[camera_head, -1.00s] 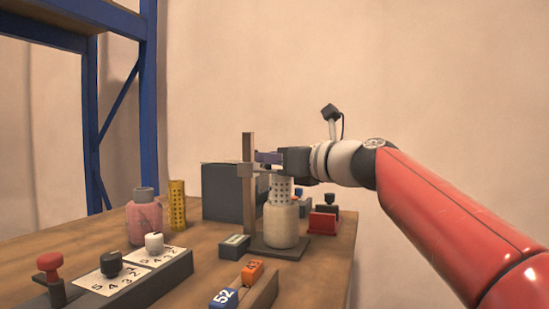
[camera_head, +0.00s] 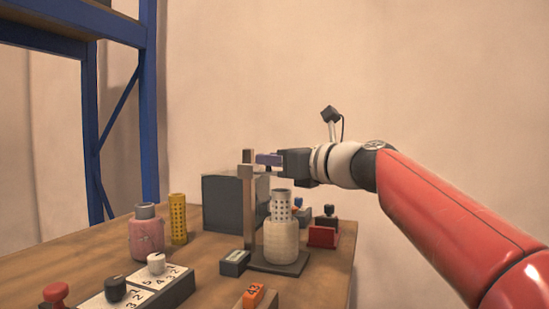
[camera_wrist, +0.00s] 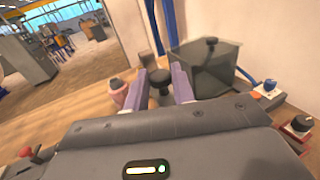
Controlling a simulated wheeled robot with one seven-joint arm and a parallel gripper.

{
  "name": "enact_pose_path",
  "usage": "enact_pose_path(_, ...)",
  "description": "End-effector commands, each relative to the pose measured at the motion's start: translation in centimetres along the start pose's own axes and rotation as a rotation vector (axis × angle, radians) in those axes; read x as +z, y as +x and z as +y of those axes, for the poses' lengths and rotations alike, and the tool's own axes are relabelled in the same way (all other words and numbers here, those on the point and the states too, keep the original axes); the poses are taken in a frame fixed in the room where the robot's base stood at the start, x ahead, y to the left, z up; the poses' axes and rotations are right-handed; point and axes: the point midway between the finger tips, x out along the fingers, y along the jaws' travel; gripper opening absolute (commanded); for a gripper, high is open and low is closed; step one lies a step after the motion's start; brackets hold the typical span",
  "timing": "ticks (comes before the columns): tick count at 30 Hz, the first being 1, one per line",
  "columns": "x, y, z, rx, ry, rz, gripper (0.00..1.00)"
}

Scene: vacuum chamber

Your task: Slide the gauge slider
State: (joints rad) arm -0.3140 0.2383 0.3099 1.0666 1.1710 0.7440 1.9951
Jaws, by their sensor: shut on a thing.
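The gauge has an upright wooden post (camera_head: 249,215) on a dark base plate (camera_head: 290,266). The slider (camera_head: 246,171) is a small block high on the post, a little below its top. My gripper (camera_head: 265,160) is beside the upper post, its purple fingers level with the slider. In the wrist view, the gripper (camera_wrist: 157,82) has its fingers on either side of a dark round knob (camera_wrist: 160,88) and is shut on it. The slider's arm is partly hidden by the gripper. A pale jar (camera_head: 281,240) with a perforated cylinder (camera_head: 281,203) stands on the base plate below.
A grey box (camera_head: 228,205) stands behind the post. A pink jar (camera_head: 146,235) and a yellow perforated cylinder (camera_head: 178,220) are to the left. A red block (camera_head: 323,236) is to the right. A dial panel (camera_head: 155,288) is at the front. A small dark box (camera_head: 234,263) sits by the base plate.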

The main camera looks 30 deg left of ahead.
Motion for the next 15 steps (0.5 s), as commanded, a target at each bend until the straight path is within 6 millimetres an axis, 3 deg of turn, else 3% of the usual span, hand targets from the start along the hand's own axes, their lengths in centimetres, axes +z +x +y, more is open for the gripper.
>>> enact_pose_path(2, 0.77, -0.18, 0.05, -0.006, -0.003, -0.015, 0.0)
enact_pose_path(3, 0.81, -0.19, 0.06, -0.006, -0.003, -0.016, 0.28)
enact_pose_path(7, 0.69, -0.16, 0.05, -0.005, -0.003, -0.014, 0.45)
enact_pose_path(15, 0.46, -0.18, 0.02, -0.004, -0.002, -0.01, 0.45)
